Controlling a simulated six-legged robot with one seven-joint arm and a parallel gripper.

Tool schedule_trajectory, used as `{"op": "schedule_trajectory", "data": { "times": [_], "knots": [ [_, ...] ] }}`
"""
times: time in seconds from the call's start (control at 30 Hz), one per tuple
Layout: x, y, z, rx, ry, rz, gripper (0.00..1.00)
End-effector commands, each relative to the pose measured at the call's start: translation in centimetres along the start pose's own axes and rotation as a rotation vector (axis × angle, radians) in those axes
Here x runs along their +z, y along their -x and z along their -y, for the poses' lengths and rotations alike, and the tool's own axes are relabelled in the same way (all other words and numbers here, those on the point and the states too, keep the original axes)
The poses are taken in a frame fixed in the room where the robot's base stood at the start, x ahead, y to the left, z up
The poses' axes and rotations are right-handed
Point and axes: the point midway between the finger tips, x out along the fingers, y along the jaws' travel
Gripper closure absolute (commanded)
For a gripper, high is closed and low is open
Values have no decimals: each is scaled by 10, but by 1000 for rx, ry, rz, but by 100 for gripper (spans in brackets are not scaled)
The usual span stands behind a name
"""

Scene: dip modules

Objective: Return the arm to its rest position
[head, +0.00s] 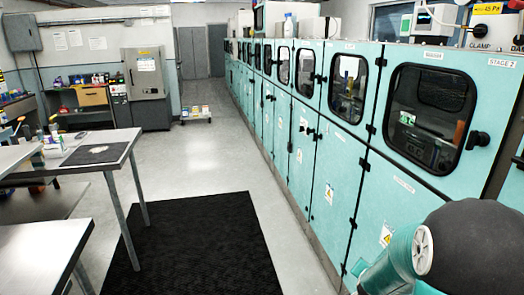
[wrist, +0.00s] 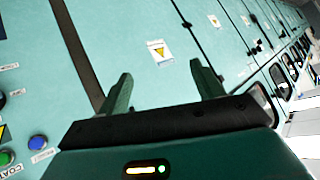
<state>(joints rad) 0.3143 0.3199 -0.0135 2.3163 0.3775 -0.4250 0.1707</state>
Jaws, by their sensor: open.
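My gripper (wrist: 160,92) shows in the wrist view with its two green fingers apart and nothing between them. It faces the teal machine panels, and the wrist picture is tilted. In the head view, part of my arm, dark and teal, shows at the lower right in front of the teal cabinets. The gripper's fingers do not show in the head view.
A row of teal machine cabinets (head: 315,160) with windowed doors runs along the right. A table (head: 115,150) stands at the left. A black floor mat (head: 190,250) lies in the aisle. A low cart (head: 196,119) stands farther back. The grey floor between is clear.

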Motion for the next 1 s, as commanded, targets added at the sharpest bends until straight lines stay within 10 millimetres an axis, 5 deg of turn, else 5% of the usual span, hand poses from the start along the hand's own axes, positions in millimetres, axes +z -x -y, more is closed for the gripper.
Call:
{"op": "schedule_trajectory", "data": {
  "times": [0.2, 0.43, 0.8, 1.0],
  "knots": [
    [-4, 80, 60, -128, 144, 133, 33],
    [6, 172, 91, -221, 330, 261, 33],
    [36, 314, 73, -277, 652, 418, 33],
    [48, 359, 48, -265, 764, 468, 33]
  ]
}}
